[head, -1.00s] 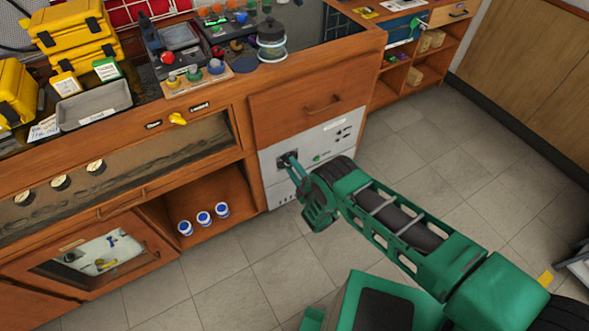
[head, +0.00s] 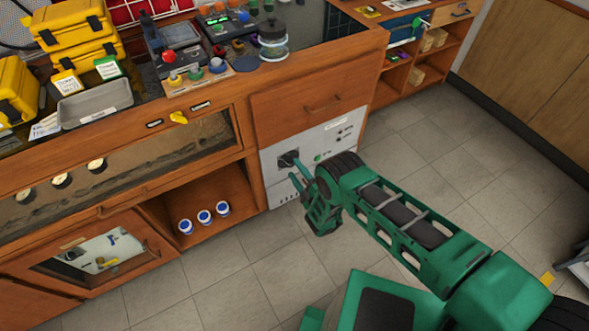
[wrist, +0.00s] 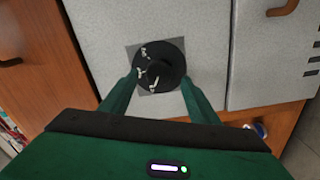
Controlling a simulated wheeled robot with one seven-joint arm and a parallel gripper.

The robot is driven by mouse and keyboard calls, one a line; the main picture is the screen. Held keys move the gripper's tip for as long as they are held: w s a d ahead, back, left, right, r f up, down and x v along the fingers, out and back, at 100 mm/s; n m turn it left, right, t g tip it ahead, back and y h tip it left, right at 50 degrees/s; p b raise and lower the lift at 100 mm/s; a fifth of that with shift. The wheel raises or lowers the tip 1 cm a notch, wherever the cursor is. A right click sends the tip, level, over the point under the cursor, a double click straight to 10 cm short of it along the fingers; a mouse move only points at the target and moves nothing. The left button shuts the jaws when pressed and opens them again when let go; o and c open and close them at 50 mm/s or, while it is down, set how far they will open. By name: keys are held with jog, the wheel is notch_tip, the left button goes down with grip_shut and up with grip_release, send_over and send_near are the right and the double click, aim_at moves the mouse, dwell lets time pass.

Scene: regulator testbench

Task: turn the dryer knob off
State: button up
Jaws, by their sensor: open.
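The dryer knob (head: 289,158) is a round black dial on a grey square plate, on the front of a white appliance (head: 333,148) under the counter. In the wrist view the knob (wrist: 160,65) shows small white marks on its left side and faces me. My gripper (head: 296,171) is open and empty, low in front of the appliance. In the wrist view its two green fingers (wrist: 159,82) lie left and right of the knob's lower half. They look short of the knob and apart from it. The knob's setting is too small to read.
A wooden drawer (head: 308,100) sits above the appliance. An open cubby with several blue-lidded jars (head: 204,217) is to its left. Tiled floor (head: 420,165) is clear to the right.

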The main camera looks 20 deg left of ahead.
jog(key=v, duration=0.8)
jog(key=shift+d, duration=0.1)
